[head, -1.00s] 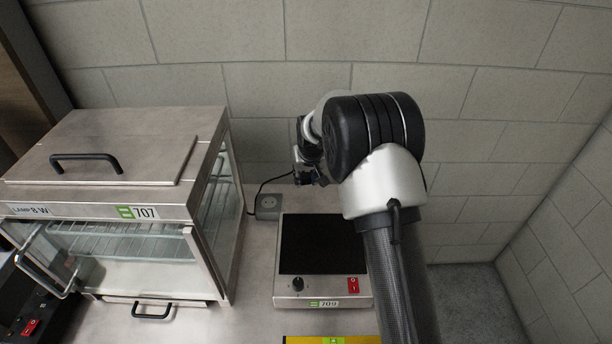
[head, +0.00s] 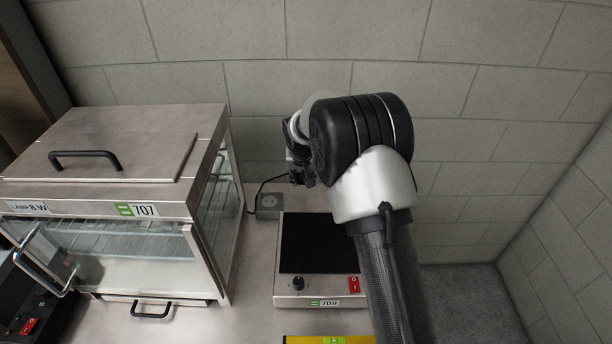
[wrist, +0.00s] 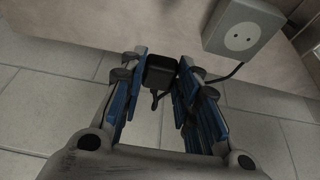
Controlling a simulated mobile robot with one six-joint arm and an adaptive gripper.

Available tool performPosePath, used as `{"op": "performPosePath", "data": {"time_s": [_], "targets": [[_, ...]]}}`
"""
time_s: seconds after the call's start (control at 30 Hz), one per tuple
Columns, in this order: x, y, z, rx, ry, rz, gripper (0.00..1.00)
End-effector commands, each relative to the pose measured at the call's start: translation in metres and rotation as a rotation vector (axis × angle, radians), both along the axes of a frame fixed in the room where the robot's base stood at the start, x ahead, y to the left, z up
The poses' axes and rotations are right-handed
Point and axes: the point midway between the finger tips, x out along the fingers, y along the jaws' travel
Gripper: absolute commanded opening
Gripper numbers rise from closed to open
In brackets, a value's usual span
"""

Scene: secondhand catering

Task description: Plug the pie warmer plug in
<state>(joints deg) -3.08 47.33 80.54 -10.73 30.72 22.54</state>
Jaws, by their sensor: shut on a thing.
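The pie warmer (head: 120,200) is a steel and glass cabinet labelled 707, at the left of the counter in the head view. A grey socket box (head: 269,205) with a two-hole outlet sits beside it; it also shows at the top right of the wrist view (wrist: 240,35). My gripper (head: 300,172) is above and right of the socket in the head view. In the wrist view my gripper (wrist: 161,75) is shut on a small black plug (wrist: 160,72). The plug is apart from the socket. Its pins are not visible.
A hot plate (head: 320,245) labelled 709 stands right of the socket, below my arm. A dark cable (head: 262,185) runs behind the socket box. The block wall (head: 440,60) is close behind. A yellow item (head: 330,340) lies at the front edge.

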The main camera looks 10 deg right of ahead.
Motion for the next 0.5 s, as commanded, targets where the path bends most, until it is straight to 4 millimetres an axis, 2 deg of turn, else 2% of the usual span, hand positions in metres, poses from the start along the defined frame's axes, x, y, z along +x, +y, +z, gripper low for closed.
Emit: {"op": "performPosePath", "data": {"time_s": [0.5], "targets": [[-0.002, 0.027, -0.003, 0.0, -0.001, 0.002, 0.05]]}}
